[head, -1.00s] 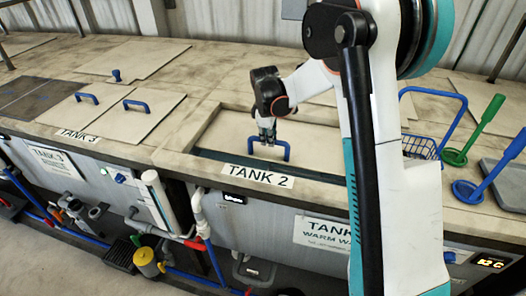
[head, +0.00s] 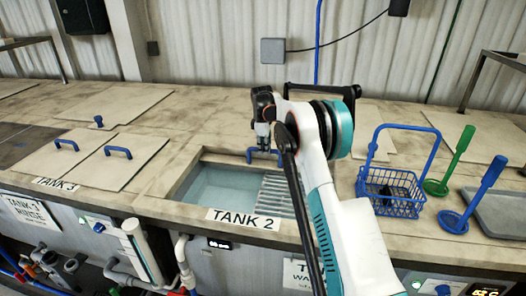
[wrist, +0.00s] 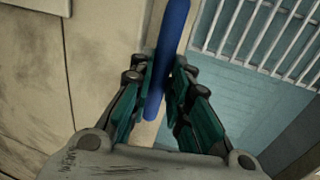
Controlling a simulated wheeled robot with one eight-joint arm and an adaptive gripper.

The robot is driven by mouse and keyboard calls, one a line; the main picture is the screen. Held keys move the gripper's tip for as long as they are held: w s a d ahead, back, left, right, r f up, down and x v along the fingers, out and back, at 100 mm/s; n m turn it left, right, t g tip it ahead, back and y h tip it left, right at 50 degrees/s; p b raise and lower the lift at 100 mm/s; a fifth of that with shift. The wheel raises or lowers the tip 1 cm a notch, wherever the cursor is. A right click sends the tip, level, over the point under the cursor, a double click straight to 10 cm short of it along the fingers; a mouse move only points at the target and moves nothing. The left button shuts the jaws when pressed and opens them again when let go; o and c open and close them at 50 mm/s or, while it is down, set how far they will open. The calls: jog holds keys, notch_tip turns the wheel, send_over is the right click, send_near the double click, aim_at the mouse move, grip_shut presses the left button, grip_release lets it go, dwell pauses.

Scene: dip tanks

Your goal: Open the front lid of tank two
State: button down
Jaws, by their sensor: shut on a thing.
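The front opening of tank two is uncovered and shows pale blue liquid (head: 215,185) with a slatted metal rack (head: 279,192) at its right. The "TANK 2" label (head: 243,219) is on the front rim. My gripper (head: 263,146) is at the far edge of this opening, shut on the blue handle (head: 252,157). In the wrist view my gripper (wrist: 160,85) has its fingers on both sides of the blue handle (wrist: 170,42). A beige panel (wrist: 105,50), apparently the lid, lies to the left, with open water to the right. My arm hides part of the opening's right side.
A blue wire basket (head: 392,203) with a tall handle stands right of the tank. Green (head: 436,187) and blue (head: 453,222) long-handled tools lie beyond it, near a grey tray (head: 497,213). Tank three's beige lids (head: 135,165) are at the left.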

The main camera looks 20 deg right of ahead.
jog(key=shift+w+d, duration=0.1)
jog(key=shift+w, duration=0.1)
jog(key=c, duration=1.5)
grip_release()
jog(key=shift+r, duration=0.1)
jog(key=r, duration=0.4)
jog(key=s+a+r, duration=0.1)
jog(key=r, duration=0.2)
jog(key=s+r, duration=0.1)
jog(key=r, duration=0.3)
jog(key=shift+a+r, duration=0.15)
jog(key=shift+r, duration=0.15)
